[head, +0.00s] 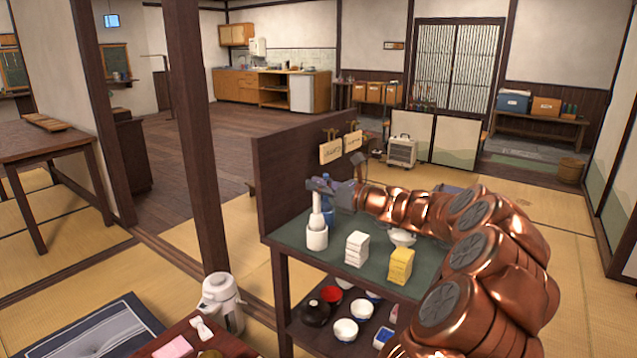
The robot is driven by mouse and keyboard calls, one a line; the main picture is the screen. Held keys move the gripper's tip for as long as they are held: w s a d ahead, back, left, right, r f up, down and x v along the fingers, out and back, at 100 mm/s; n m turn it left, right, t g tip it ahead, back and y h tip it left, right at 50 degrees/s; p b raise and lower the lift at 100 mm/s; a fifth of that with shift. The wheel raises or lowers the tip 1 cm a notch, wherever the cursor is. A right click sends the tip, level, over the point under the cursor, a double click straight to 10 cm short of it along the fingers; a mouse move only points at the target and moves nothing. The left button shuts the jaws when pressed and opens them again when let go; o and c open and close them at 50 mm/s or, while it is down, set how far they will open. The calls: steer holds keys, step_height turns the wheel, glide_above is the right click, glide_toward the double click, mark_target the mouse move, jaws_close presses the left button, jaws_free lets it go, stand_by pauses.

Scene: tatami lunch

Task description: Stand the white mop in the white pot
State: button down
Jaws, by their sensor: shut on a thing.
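The white mop (317,205) is upright, its top between the fingers of my gripper (318,184). My gripper is shut on the mop, above the left part of the green-topped shelf (285,236). The white pot (317,240) stands on the shelf top directly below the mop. The mop's lower part lines up with the pot's mouth. I cannot tell how far it is inside, or whether it touches the pot's bottom. My copper arm reaches in from the right.
A blue bottle (327,207) stands close behind the mop. A white stack (357,249), a yellow stack (400,266) and a white bowl (402,238) stand to the right. A dark panel (290,172) rises behind the shelf top. Bowls fill the lower shelf.

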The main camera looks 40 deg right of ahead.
steer(key=c, duration=1.1)
jaws_free()
steer(key=shift+o, duration=0.2)
steer(key=v, duration=1.2)
